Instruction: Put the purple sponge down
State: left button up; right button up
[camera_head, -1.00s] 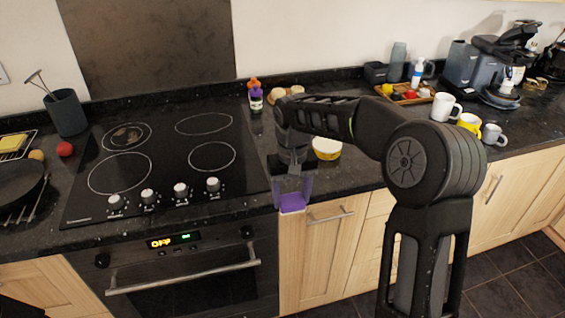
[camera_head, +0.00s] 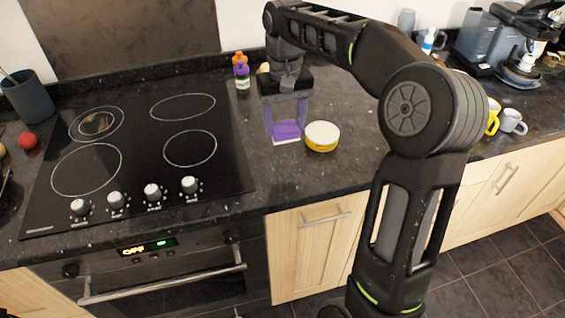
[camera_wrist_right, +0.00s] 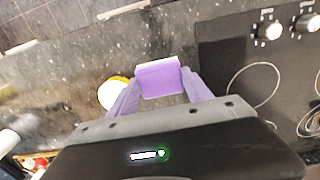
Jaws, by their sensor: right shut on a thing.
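The purple sponge (camera_head: 286,132), with a white layer on its lower side, is between the purple fingers of my right gripper (camera_head: 286,122). The gripper is shut on it and points down over the granite counter (camera_head: 335,180), to the right of the hob. The sponge also shows between the fingertips in the right wrist view (camera_wrist_right: 159,79). Whether its underside touches the counter I cannot tell. My left gripper is not in view.
A yellow and white round tub (camera_head: 322,137) stands just right of the sponge. A black hob (camera_head: 140,150) lies to the left. Bottles with purple and orange (camera_head: 241,72) stand behind. The counter in front of the sponge is clear.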

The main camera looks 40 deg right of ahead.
aim_at(285, 127)
notch_tip(285, 127, down, 3)
jog(key=b, duration=0.3)
notch_tip(285, 127, down, 2)
jog(key=shift+f, duration=0.65)
notch_tip(285, 127, down, 3)
jog(key=shift+f+p, duration=0.1)
jog(key=shift+p, duration=0.2)
jog(key=shift+f, duration=0.25)
